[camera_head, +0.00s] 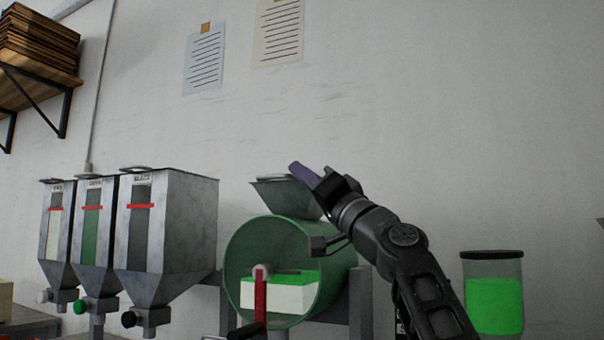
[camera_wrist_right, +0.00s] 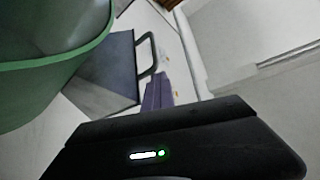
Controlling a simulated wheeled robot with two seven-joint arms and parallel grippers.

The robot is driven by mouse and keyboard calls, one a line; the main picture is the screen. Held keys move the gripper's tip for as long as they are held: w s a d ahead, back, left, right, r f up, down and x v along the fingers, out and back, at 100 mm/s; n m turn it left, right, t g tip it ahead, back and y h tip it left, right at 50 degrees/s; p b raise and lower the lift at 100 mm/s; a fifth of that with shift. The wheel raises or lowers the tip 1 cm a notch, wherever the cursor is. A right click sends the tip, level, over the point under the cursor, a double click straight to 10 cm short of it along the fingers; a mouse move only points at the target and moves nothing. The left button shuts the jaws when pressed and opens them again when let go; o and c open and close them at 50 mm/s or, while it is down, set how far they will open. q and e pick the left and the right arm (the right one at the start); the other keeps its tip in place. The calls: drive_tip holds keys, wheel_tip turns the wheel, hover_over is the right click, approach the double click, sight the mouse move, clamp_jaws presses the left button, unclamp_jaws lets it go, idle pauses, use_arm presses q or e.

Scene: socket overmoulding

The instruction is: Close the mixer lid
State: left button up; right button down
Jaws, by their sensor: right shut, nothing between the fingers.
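The mixer is a green drum (camera_head: 237,258) lying on its side on a metal stand, with white and green material showing in its open front. In the right wrist view the lid (camera_wrist_right: 108,72) shows as a grey plate with a dark loop handle (camera_wrist_right: 153,52). My right gripper (camera_head: 300,170) has purple fingers, shut and empty, just above and right of the lid in the head view. The fingers (camera_wrist_right: 157,92) appear close to the handle; whether they touch it I cannot tell. My left gripper is out of view.
Several grey hoppers (camera_head: 165,230) stand left of the mixer. A red lever (camera_head: 260,298) is in front of the drum. A jar of green material (camera_head: 494,300) stands at the right. The wall behind, with paper sheets (camera_head: 205,60), is otherwise clear.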

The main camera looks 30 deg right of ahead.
drive_tip(key=shift+w+a+f, duration=0.1)
drive_tip(key=shift+w+f, duration=0.1)
drive_tip(key=shift+f, duration=0.45)
drive_tip(key=s+d+b, duration=0.3)
drive_tip(key=s+b, duration=0.1)
drive_tip(key=s, duration=0.9)
drive_tip(key=shift+r, duration=0.3)
